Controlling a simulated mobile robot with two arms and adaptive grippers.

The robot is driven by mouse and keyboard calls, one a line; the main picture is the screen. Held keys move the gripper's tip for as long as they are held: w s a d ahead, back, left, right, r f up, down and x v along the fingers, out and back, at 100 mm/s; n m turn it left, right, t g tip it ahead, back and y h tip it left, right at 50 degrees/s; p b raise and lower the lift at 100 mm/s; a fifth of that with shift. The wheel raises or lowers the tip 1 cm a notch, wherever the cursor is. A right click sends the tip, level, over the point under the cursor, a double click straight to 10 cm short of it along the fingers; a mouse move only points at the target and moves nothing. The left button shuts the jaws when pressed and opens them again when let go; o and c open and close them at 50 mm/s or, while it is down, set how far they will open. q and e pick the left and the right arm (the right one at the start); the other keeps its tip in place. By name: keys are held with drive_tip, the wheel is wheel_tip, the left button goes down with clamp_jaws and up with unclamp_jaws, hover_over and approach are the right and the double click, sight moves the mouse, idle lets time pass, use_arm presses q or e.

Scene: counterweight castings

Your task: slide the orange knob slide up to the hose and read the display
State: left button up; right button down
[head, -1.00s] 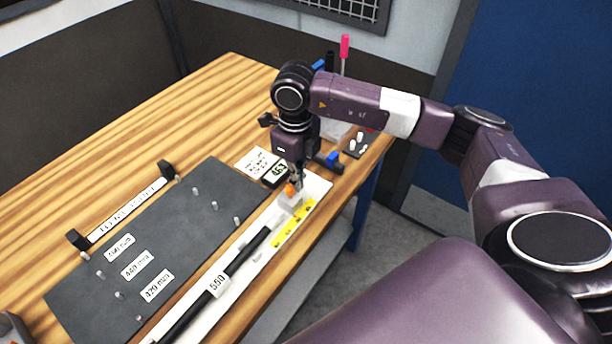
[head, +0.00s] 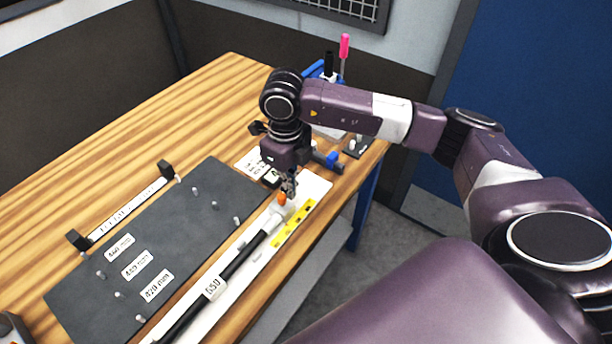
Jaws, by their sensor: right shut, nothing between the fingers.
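The orange knob (head: 282,198) stands on a pale slide (head: 283,209) on the white measuring board (head: 318,184). The slide sits at the far end of the black hose (head: 240,261); they look touching or nearly so, but I cannot tell which. The hose lies along the board and carries a "550" label (head: 213,287). My right gripper (head: 288,192) is shut and empty, its fingertips right at the knob. The small display (head: 270,177) is mostly hidden behind the gripper, and I cannot read it. My left gripper is not in view.
A dark grey pegged board (head: 165,235) with several length labels lies left of the measuring board. A yellow strip (head: 294,223) runs along the measuring board's right side. Bare wood is free at left.

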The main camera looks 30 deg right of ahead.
drive_tip(key=shift+s+a, duration=0.35)
drive_tip(key=shift+a, duration=0.45)
drive_tip(key=shift+f, duration=0.1)
drive_tip(key=shift+s+a, duration=0.1)
drive_tip(key=shift+a, duration=0.05)
idle(1.2)
drive_tip(key=shift+b, duration=0.55)
drive_tip(key=shift+w+r+p, duration=0.2)
drive_tip(key=shift+r+p, duration=0.3)
drive_tip(key=shift+r, duration=0.3)
wheel_tip(320, 180, up, 2)
drive_tip(key=shift+s+r+p, duration=0.1)
drive_tip(key=shift+r+p, duration=0.05)
drive_tip(key=shift+p, duration=0.4)
drive_tip(key=shift+d+r+p, duration=0.15)
drive_tip(key=shift+r+p, duration=0.3)
drive_tip(key=shift+r, duration=0.4)
drive_tip(key=shift+d+r+p, duration=0.1)
drive_tip(key=shift+r+p, duration=0.3)
drive_tip(key=shift+r, duration=0.45)
